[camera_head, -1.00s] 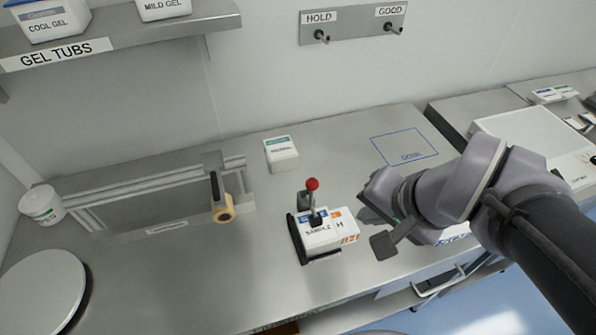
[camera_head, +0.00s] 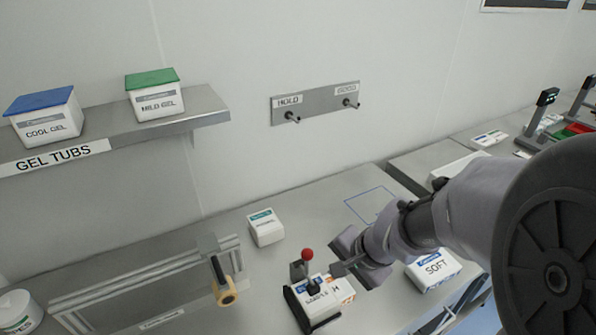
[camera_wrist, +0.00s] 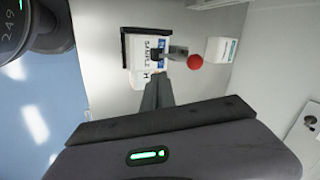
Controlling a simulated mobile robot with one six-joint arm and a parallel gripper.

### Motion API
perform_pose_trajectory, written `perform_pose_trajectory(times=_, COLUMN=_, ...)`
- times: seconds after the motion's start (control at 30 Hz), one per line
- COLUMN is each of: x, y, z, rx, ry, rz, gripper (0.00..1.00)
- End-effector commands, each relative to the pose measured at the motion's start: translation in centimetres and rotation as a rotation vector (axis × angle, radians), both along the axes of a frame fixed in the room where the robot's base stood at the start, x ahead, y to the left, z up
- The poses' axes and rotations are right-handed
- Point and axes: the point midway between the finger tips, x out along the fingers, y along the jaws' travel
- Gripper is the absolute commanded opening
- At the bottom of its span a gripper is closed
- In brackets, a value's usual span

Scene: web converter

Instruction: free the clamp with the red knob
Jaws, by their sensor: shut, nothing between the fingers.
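The red knob (camera_head: 307,254) tops the lever of a dark clamp (camera_head: 298,271) that stands on the bench. The clamp bears on a white box marked SAMPLE (camera_head: 325,297), which sits in a black holder (camera_head: 299,312). My gripper (camera_head: 340,268) is shut and empty, just right of the knob and apart from it. In the wrist view the knob (camera_wrist: 194,62) shows right of the box, and my shut fingers (camera_wrist: 158,90) point toward the box's lower edge. The fingers partly hide what lies behind them.
A tape dispenser (camera_head: 224,287) is to the left, and a box marked SOFT (camera_head: 433,270) to the right under my arm. A shelf (camera_head: 160,128) with gel tubs hangs at upper left. A blue outlined area (camera_head: 371,204) is empty.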

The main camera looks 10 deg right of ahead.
Motion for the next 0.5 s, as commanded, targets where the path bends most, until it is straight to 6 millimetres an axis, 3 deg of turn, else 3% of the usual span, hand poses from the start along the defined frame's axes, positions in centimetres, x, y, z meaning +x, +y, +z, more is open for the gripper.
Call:
perform_pose_trajectory(times=0.03, x=0.3, y=0.3, z=-1.5, rx=0.001, ry=0.003, rz=0.001, gripper=0.00)
perform_pose_trajectory(times=0.17, x=1.5, y=0.8, z=-4.0, rx=0.000, ry=0.002, rz=0.002, gripper=0.00)
perform_pose_trajectory(times=0.33, x=3.8, y=2.1, z=-2.7, rx=-0.002, ry=0.000, rz=0.003, gripper=0.00)
perform_pose_trajectory(times=0.5, x=4.9, y=2.7, z=-2.6, rx=-0.001, ry=-0.001, rz=0.000, gripper=0.00)
